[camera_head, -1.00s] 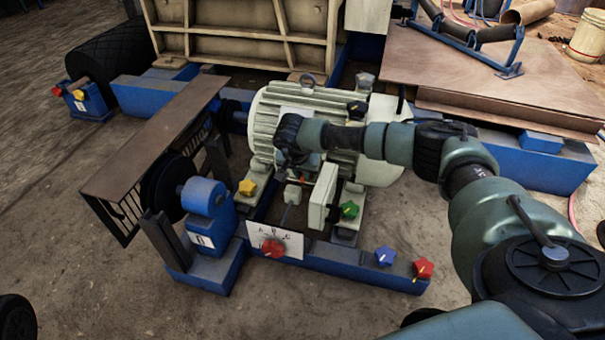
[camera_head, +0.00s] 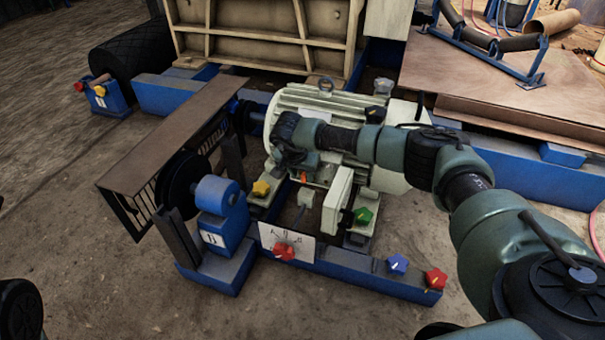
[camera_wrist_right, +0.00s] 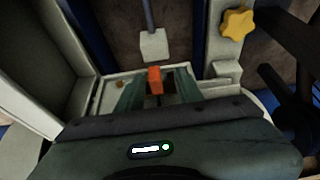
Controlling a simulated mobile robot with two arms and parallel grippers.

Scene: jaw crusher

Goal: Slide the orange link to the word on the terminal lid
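The orange link (camera_wrist_right: 155,80) sits in the terminal box of the motor. It shows as a small orange spot in the head view (camera_head: 303,178). The terminal lid (camera_head: 338,201) is a pale panel standing open beside the box; it is at the left in the wrist view (camera_wrist_right: 38,70). I cannot read a word on it from here. My right gripper (camera_wrist_right: 158,90) is at the box, its two teal fingers apart on either side of the link. A dark gap shows between the link and the right-hand finger. My left gripper is out of view.
The pale motor (camera_head: 318,110) lies behind the gripper. A yellow star knob (camera_wrist_right: 237,24) and a green one (camera_head: 363,215) flank the box. A grey block on a rod (camera_wrist_right: 153,44) hangs near the link. A white dial plate (camera_head: 287,243) with a red knob stands in front.

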